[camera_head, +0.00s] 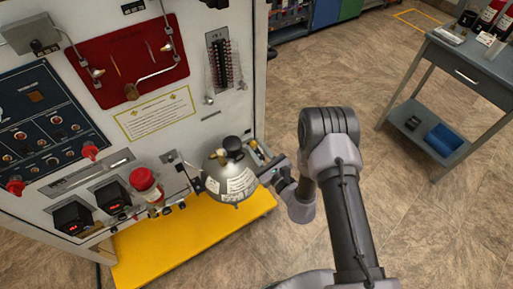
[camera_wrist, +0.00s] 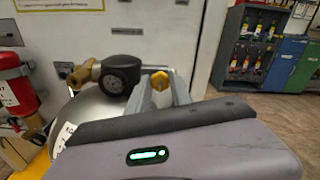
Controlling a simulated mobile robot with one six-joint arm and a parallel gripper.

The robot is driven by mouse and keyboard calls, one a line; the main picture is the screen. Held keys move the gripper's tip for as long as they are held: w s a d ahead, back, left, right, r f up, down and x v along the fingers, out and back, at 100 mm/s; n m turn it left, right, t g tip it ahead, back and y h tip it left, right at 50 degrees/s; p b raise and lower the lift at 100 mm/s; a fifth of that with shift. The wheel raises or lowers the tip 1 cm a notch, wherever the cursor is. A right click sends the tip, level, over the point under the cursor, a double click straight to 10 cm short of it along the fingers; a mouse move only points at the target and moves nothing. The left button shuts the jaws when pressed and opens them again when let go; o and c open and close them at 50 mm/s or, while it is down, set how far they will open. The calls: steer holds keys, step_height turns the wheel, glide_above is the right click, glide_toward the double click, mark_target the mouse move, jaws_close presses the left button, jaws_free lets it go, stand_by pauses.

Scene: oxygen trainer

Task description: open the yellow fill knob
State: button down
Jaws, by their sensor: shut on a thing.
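The yellow fill knob (camera_wrist: 160,81) shows in the wrist view between the tips of my gripper's two grey fingers. My gripper (camera_wrist: 163,78) is shut on it. A dark round gauge (camera_wrist: 121,74) and brass fittings sit just left of the knob on the silver round tank (camera_wrist: 92,108). In the head view my gripper (camera_head: 262,160) reaches in from the right to the tank's right side. The tank (camera_head: 229,180) is mounted on the front of the white trainer panel (camera_head: 204,103). The knob is too small and covered there to make out clearly.
A red cylinder (camera_head: 145,182) stands left of the tank. A yellow platform (camera_head: 190,239) lies below. Red knobs and dark instrument panels fill the left. A grey side table (camera_head: 475,58) with bottles stands at the far right, with open floor between.

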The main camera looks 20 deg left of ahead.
steer(key=c, duration=1.4)
jaws_free()
steer(key=shift+c, duration=0.2)
steer(key=p+v, duration=0.4)
steer(key=v, duration=1.3)
steer(key=shift+s, duration=0.25)
steer(key=shift+d, duration=0.1)
